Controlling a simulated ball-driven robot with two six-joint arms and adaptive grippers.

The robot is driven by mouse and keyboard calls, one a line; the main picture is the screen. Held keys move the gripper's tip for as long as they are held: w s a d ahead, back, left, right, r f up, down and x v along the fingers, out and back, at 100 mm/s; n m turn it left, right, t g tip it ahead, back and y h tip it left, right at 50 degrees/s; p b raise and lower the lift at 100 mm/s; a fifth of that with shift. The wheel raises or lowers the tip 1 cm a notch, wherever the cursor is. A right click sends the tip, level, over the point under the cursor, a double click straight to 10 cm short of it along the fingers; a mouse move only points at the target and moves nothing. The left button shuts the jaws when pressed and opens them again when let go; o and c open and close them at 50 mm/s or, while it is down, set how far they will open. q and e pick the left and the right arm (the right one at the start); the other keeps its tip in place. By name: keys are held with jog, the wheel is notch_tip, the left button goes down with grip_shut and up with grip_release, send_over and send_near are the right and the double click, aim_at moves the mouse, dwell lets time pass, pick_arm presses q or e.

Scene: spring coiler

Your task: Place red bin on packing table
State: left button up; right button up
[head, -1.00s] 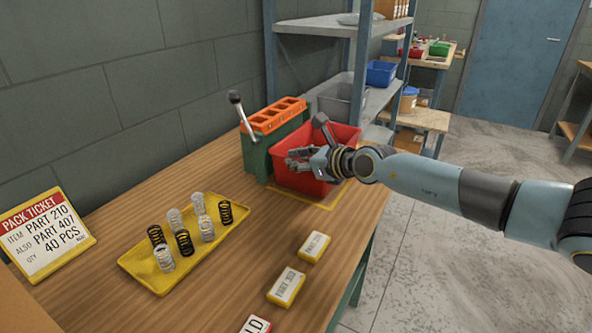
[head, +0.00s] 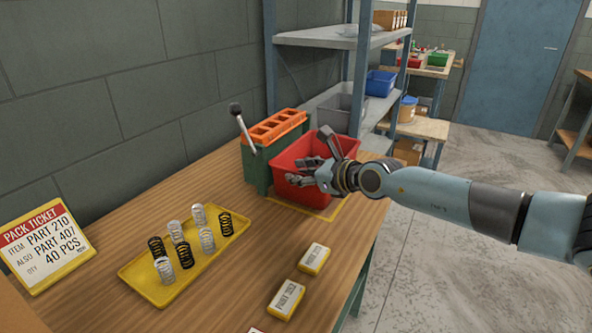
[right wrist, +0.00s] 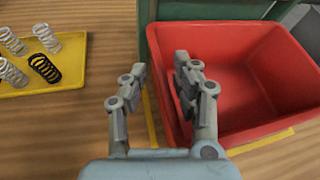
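The red bin (head: 296,189) stands upright and empty-looking on the wooden table (head: 190,285), inside a yellow outline near the far right edge. My right gripper (head: 322,162) is at the bin's near right side, fingers spread. In the right wrist view the bin (right wrist: 255,95) lies to the right, and the open fingers (right wrist: 160,85) appear on either side of its left rim, with nothing clamped between them. Whether a finger touches the wall I cannot tell. The left gripper is out of view. I cannot tell which table is the packing table.
A green device with an orange top and lever (head: 272,140) stands just left of the bin. A yellow tray (head: 150,285) holds several springs. Two labelled yellow boxes (head: 314,258) and a pack ticket (head: 45,245) are on the table. A shelf (head: 335,38) stands behind.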

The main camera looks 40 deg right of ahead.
jog(key=p+v, duration=0.6)
jog(key=v, duration=0.4)
jog(key=shift+s+r+p, duration=0.15)
jog(key=shift+s+p, duration=0.15)
